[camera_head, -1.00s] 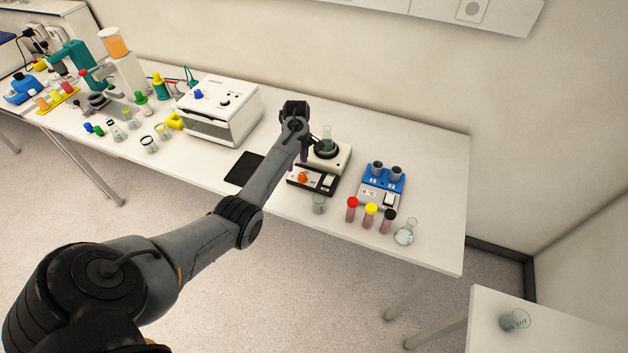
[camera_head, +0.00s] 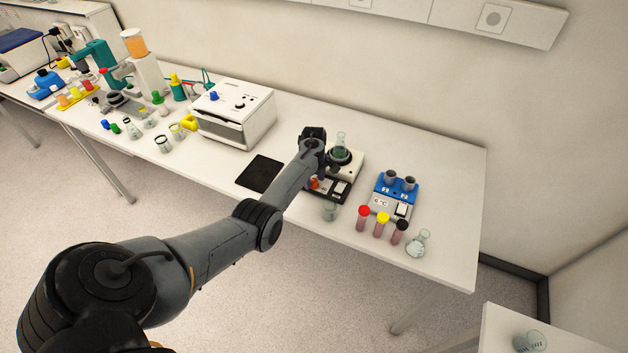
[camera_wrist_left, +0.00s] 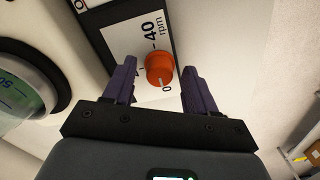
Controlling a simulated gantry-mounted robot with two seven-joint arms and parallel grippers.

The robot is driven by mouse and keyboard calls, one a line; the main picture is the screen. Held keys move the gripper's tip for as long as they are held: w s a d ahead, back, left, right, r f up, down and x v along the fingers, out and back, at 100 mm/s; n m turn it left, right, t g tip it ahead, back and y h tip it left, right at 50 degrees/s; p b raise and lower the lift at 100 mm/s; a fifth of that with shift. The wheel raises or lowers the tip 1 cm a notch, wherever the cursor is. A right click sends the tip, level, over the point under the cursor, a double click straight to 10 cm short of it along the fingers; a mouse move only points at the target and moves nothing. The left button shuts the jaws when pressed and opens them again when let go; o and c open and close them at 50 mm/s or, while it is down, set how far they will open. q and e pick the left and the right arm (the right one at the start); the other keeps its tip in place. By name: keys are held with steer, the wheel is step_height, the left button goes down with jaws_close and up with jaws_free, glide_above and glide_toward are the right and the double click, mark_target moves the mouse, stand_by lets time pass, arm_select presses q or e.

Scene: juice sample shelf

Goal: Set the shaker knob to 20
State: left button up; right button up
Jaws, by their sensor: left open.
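The shaker (camera_head: 350,171) is a cream and black device on the bench, with a glass flask (camera_head: 341,144) on its round top. Its orange knob (camera_wrist_left: 160,69) shows in the left wrist view on a white dial panel marked 0, 40 and rpm. A pale pointer line on the knob faces down toward the 0. In the head view the knob (camera_head: 314,183) is partly hidden by my arm. My left gripper (camera_wrist_left: 159,78) is open, with a purple finger on each side of the knob and a gap on both sides. My right gripper is not in view.
A small beaker (camera_head: 330,211) stands in front of the shaker. A blue device (camera_head: 396,187) and tubes with red, yellow and black caps (camera_head: 381,225) stand to the right. A black pad (camera_head: 260,173) and a white box device (camera_head: 236,115) are to the left.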

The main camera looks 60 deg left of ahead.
arm_select(q)
steer(key=shift+f, duration=0.2)
steer(key=c, duration=1.1)
steer(key=shift+o, duration=0.2)
